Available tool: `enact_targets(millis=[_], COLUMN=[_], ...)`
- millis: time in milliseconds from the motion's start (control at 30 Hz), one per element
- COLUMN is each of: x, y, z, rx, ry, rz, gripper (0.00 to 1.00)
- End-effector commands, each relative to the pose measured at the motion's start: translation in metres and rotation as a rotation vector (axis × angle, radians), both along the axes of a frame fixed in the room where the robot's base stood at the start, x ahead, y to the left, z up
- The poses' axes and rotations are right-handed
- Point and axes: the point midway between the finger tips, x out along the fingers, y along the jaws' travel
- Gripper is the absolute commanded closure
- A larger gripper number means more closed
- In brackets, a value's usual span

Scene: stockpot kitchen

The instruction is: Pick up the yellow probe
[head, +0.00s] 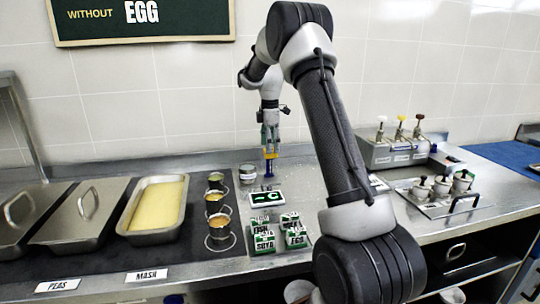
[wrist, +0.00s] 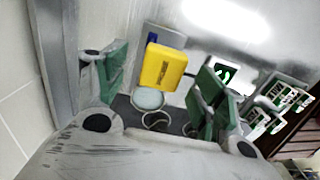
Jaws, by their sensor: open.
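The yellow probe (head: 269,156) stands on the steel counter near the back wall, with a blue part below its yellow block. My gripper (head: 270,143) points down right above it. In the wrist view the yellow block of the probe (wrist: 163,67) shows in the gap between the fingers of my gripper (wrist: 162,85), with a bit of blue at its upper left. The green-padded fingers are open, with space on both sides of the block. I cannot tell how far the block lies beyond the fingertips.
A small round container (head: 247,174) stands left of the probe, a green display (head: 267,198) in front. Several label blocks (head: 264,240) and small pots (head: 220,229) lie nearer. A mash tray (head: 157,206) is left; a pump dispenser (head: 396,152) is right.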

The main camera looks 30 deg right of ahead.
Motion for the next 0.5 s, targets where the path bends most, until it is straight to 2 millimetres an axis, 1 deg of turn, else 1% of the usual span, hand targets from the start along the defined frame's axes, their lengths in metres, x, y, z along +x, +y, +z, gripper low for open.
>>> enact_targets(millis=[33, 100, 200, 300, 467, 500], x=[-0.003, -0.003, -0.003, -0.003, -0.003, -0.003], y=[0.001, 0.001, 0.001, 0.001, 0.001, 0.001], z=[-0.009, -0.020, -0.030, -0.033, -0.033, -0.033], rx=[0.000, 0.001, 0.000, 0.000, 0.000, 0.000], ry=[0.005, 0.004, 0.001, 0.000, 0.000, 0.000], rz=[0.000, 0.000, -0.001, -0.001, -0.001, -0.001], gripper=[0.30, 0.30, 0.30, 0.30, 0.30, 0.36])
